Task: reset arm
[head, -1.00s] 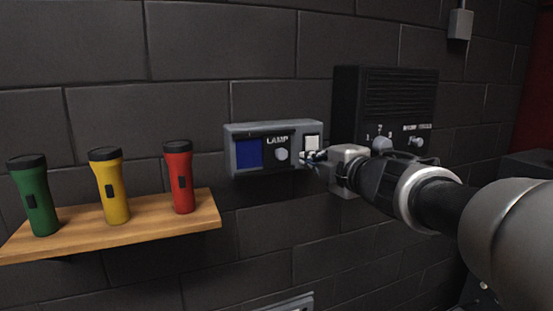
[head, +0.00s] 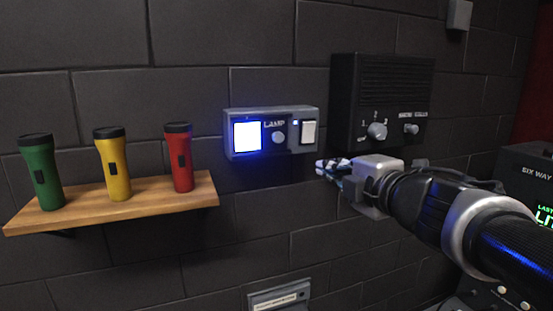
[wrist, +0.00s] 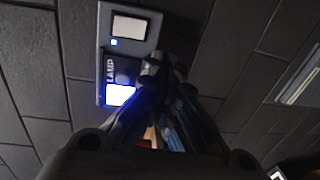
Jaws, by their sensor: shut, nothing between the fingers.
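My gripper (head: 327,167) is shut and empty in the head view, just below and right of the grey lamp panel (head: 268,112). It stands apart from the panel's white rocker switch (head: 308,132). The panel's square lamp (head: 246,137) glows bright white-blue, and a small blue light shows beside the switch. A round grey knob (head: 279,138) sits between lamp and switch. In the wrist view my shut fingers (wrist: 160,65) overlap the edge of the lamp panel (wrist: 104,40), with the lit lamp (wrist: 118,95) beside them.
A black box with knobs (head: 383,100) hangs above my arm. A device with a green-lit screen (head: 545,216) stands at right. A panel (head: 280,294) is low on the wall.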

